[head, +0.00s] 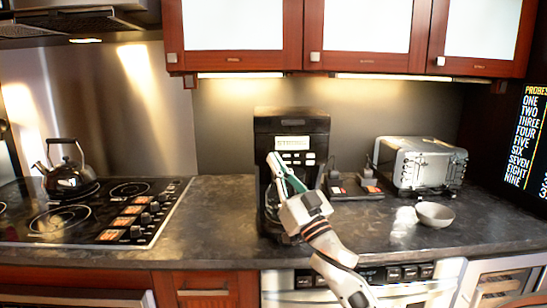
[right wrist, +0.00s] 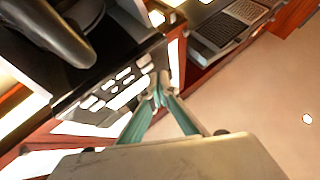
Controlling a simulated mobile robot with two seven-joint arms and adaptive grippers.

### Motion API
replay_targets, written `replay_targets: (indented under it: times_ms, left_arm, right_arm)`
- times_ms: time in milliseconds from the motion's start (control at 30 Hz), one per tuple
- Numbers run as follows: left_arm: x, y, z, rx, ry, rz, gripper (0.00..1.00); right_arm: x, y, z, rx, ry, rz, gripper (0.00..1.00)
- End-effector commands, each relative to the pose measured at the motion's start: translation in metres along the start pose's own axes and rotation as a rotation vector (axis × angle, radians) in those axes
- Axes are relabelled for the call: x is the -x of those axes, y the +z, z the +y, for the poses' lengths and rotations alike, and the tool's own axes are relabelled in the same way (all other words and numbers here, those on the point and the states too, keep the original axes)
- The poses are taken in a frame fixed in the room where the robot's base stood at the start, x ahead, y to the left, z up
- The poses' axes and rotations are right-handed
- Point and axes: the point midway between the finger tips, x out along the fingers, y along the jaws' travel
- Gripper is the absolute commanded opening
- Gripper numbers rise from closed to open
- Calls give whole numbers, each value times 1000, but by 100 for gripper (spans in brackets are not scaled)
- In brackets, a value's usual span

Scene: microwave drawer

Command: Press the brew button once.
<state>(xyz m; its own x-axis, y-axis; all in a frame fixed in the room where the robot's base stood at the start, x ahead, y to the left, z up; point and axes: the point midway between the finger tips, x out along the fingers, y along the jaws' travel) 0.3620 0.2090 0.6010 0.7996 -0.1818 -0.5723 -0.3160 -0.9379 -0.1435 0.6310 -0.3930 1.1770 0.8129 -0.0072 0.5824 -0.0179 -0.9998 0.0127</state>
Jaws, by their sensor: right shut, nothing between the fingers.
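The black coffee maker (head: 292,122) stands on the counter, with a lit display (head: 292,142) and pale buttons (head: 298,158) on its front. Its button panel (right wrist: 112,88) also shows in the right wrist view, with several pale buttons. I cannot read which is the brew button. My right gripper (head: 275,162) is in front of the machine's front, left of the buttons in the head view. Its green fingers are shut and empty. In the right wrist view the fingertips (right wrist: 158,94) overlap the panel's edge; I cannot tell whether they touch it. My left gripper is not in view.
A silver toaster (head: 418,164) and a small bowl (head: 435,214) are to the right. A dark low stand (head: 352,190) sits beside the machine. A kettle (head: 66,172) is on the stove (head: 110,225) at left. The counter (head: 215,215) between stove and machine is clear.

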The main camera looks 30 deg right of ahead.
Motion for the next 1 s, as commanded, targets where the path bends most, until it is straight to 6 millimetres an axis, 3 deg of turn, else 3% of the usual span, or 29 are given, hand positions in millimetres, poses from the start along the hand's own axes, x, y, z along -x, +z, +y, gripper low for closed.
replay_targets:
  times_ms: [1000]
  left_arm:
    - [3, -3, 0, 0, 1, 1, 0]
  right_arm:
    - [-8, 5, 6, 0, 1, 0, 0]
